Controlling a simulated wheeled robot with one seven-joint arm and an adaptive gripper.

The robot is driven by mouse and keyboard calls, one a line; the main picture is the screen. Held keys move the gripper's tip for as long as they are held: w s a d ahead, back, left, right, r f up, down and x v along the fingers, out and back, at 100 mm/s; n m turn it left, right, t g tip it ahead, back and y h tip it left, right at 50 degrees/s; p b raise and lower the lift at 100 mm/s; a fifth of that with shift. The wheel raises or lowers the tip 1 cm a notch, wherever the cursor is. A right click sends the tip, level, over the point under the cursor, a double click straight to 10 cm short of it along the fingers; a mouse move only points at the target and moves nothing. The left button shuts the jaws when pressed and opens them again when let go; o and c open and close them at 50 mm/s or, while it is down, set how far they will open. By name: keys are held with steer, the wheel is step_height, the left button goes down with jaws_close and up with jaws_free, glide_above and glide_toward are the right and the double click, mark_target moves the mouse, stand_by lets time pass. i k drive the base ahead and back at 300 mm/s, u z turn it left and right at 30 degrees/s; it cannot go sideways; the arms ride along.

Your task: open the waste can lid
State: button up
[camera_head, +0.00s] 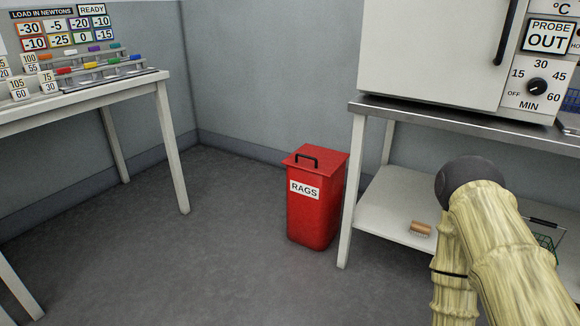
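A red waste can (315,209) labelled RAGS stands upright on the floor near the middle of the view, close to the back wall. Its red lid (325,161) lies shut on top, with a black handle (306,160) near its front left edge. My arm shows at the lower right, in front of the shelf. It is apart from the can. My gripper's fingers are not in view.
A bench with a shelf (375,210) stands just right of the can; its leg is close beside it. A brush (420,228) lies on the shelf, and an oven (440,50) sits above. A table (90,105) with coloured parts stands left. The floor (200,260) between is clear.

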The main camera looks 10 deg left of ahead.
mark_target(324, 161)
steer(key=u, duration=0.3)
steer(key=k, duration=0.4)
steer(key=u, duration=0.9)
steer(key=i, duration=0.85)
steer(key=z, duration=0.7)
steer(key=i, duration=0.7)
steer(key=z, duration=0.6)
